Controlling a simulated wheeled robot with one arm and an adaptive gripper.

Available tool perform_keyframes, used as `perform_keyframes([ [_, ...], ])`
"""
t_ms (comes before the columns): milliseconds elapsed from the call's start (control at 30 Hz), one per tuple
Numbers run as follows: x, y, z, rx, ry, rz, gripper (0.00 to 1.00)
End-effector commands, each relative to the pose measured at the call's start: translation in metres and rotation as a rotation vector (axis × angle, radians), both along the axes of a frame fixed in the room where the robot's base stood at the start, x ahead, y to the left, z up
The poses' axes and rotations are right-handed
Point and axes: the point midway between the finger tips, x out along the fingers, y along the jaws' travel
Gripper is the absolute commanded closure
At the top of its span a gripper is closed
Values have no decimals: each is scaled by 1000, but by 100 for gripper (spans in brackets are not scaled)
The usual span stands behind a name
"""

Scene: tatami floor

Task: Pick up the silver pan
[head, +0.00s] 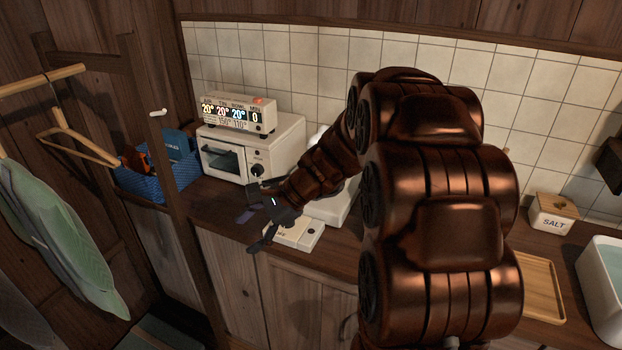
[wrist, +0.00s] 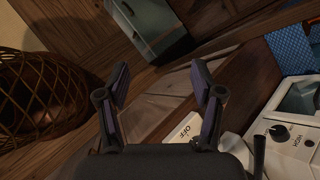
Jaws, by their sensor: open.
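I cannot make out a silver pan in either view; my arm hides a large part of the counter in the head view. My gripper (head: 254,232) is over the front edge of the wooden counter, in front of the toaster oven and beside a small white device. It is open, and in the wrist view its two fingers (wrist: 160,75) are spread with nothing between them. A thin dark upright shape (wrist: 258,155) stands right of the gripper in the wrist view; I cannot tell what it is.
A cream toaster oven (head: 282,152) with a lit display box (head: 238,115) stands at the back. A blue basket (head: 150,185) is left of it. The white device (head: 297,235) lies at the edge. A salt box (head: 553,213) and wooden tray (head: 543,285) are right. A woven basket (wrist: 40,100) is left.

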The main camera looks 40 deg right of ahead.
Motion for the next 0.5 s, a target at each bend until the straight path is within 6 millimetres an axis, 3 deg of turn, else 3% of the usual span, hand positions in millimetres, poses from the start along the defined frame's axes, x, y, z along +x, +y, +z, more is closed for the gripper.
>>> perform_keyframes([
  [100,39,-50,-5,121,18,-221,33],
  [233,73,-114,-8,255,23,-456,33],
  [400,99,-199,-18,420,26,-725,33],
  [500,105,-240,-20,494,18,-839,33],
])
